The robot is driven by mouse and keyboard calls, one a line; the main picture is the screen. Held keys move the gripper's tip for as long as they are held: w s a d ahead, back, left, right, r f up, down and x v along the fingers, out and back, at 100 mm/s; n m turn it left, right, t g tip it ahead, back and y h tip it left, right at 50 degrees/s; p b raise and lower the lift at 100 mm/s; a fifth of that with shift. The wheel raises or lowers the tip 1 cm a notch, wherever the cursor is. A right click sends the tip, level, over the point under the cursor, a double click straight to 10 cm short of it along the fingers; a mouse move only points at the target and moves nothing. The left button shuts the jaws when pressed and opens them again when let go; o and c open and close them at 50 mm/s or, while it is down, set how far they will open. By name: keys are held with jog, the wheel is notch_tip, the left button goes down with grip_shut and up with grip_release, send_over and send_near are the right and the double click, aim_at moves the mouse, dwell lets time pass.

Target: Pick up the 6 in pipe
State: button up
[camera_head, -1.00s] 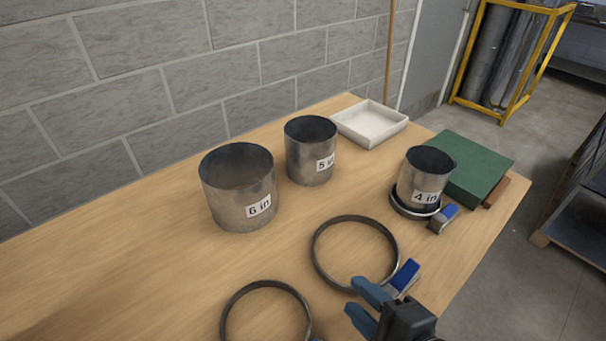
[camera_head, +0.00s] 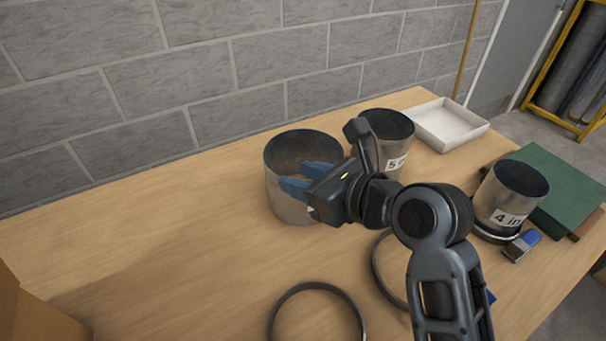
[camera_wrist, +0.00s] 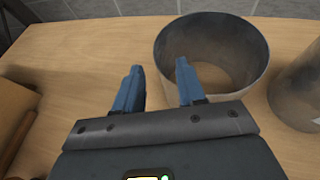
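The 6 in pipe (camera_head: 290,204) is a wide grey metal cylinder standing upright on the table. Its label is hidden behind my gripper in the head view. In the wrist view the pipe (camera_wrist: 240,82) stands at upper right. There, the right finger of my gripper (camera_wrist: 158,75) overlaps the pipe's near left side and the left finger lies left of the pipe. I cannot tell whether either finger touches it.
The 5 in pipe (camera_head: 393,130) stands just right, partly behind my arm. The 4 in pipe (camera_head: 510,190) stands in a dark ring near a green box (camera_head: 560,190). Another ring (camera_head: 318,287) lies in front. A white tray (camera_head: 450,124) is at the back.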

jog(key=shift+x, duration=2.3)
jog(key=shift+c, duration=0.5)
jog(key=shift+s, duration=0.1)
grip_shut()
jog(key=shift+f, duration=0.3)
